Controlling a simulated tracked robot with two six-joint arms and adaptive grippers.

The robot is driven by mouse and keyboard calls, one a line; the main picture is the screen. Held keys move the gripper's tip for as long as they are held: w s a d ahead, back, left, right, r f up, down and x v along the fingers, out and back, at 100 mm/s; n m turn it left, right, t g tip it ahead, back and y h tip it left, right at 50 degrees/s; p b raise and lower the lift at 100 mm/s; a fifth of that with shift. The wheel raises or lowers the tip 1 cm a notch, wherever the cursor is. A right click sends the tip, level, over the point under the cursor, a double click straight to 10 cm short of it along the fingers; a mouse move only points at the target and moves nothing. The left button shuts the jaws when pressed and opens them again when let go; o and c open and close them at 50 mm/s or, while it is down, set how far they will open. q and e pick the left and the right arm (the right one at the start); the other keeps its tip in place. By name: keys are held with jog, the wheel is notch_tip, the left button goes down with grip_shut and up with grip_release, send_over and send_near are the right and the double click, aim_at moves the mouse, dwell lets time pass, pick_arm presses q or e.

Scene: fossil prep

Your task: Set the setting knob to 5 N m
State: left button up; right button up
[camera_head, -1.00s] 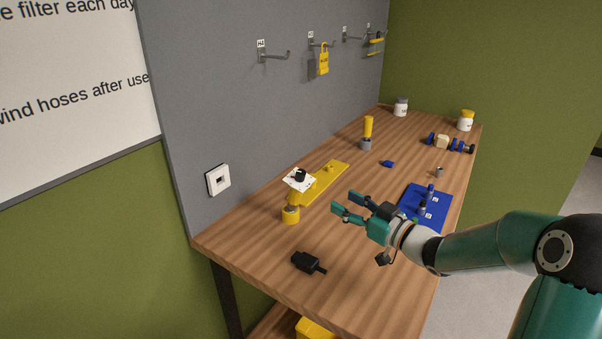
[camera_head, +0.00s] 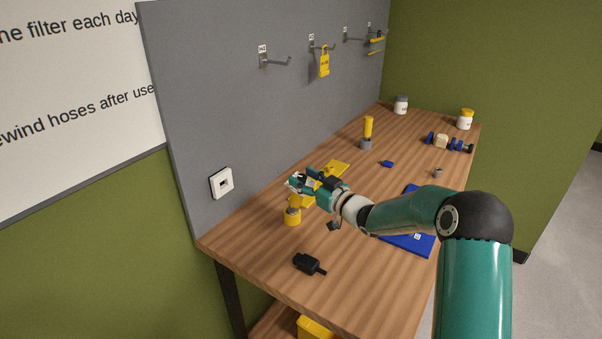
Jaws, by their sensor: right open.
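The setting knob's white dial plate (camera_head: 294,181) sits on the yellow tool (camera_head: 335,169) on the workbench, and only its edge shows. The black knob itself is hidden behind my right gripper, so its setting cannot be read. My right gripper (camera_head: 304,177) is open, with its fingers over or right around the dial. I cannot tell whether the fingers touch the knob. My left gripper is not in view.
A yellow cylinder (camera_head: 292,216) stands at the tool's near end. A black plug-like item (camera_head: 308,264) lies in front on the wooden bench (camera_head: 270,250). A blue mat (camera_head: 410,246) is partly behind my arm. Jars, blue parts and a yellow-handled tool (camera_head: 368,128) stand farther back.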

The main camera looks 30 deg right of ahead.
jog(key=shift+w+a, duration=0.1)
jog(key=shift+w, duration=0.4)
